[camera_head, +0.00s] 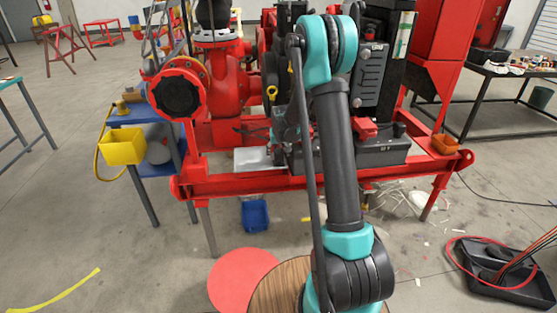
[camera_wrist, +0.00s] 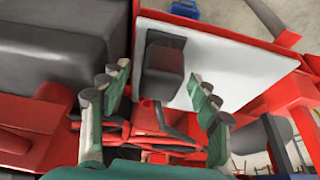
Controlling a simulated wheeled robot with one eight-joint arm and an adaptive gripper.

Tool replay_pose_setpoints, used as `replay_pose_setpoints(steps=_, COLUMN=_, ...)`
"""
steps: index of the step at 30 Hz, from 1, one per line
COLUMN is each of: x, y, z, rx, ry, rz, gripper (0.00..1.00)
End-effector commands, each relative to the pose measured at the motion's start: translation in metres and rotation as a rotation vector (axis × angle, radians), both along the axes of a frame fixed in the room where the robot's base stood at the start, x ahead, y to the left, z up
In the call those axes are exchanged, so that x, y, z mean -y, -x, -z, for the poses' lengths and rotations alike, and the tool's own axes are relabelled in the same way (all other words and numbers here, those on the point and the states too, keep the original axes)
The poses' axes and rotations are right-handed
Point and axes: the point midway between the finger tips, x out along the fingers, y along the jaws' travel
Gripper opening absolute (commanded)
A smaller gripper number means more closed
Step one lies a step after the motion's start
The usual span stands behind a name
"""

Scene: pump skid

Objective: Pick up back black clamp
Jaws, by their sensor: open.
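A dark, blocky piece, possibly the back black clamp (camera_wrist: 166,68), shows in the wrist view against a pale flat plate (camera_wrist: 225,72). I cannot tell for sure that it is the clamp. My gripper (camera_wrist: 158,76) is open, with its green fingers and grey pads on either side of this piece in the picture. Nothing is held between the fingers. I cannot tell the height gap between the fingertips and the piece. In the head view, my arm hides most of this area, and the pale plate (camera_head: 252,159) shows left of it on the red skid frame (camera_head: 230,184).
Red and black parts (camera_wrist: 160,125) lie close below and between the fingers in the wrist view. A large dark block (camera_wrist: 60,50) stands at the left. In the head view, a red pump (camera_head: 228,80) is left of my arm, and a blue bin (camera_head: 255,215) is on the floor.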

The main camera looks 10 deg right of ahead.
Motion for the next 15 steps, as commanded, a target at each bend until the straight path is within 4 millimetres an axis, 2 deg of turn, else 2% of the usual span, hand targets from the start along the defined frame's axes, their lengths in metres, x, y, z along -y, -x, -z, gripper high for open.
replay_pose_setpoints(steps=4, x=-0.0003, y=-0.0046, z=0.0113, rx=0.0, ry=0.0, rz=0.0, gripper=0.62)
replay_pose_setpoints(steps=12, x=-0.0003, y=-0.0049, z=0.0129, rx=0.0, ry=0.0, rz=-0.001, gripper=0.62)
replay_pose_setpoints(steps=15, x=-0.0003, y=-0.005, z=0.0129, rx=0.0, ry=0.0, rz=-0.001, gripper=0.5)
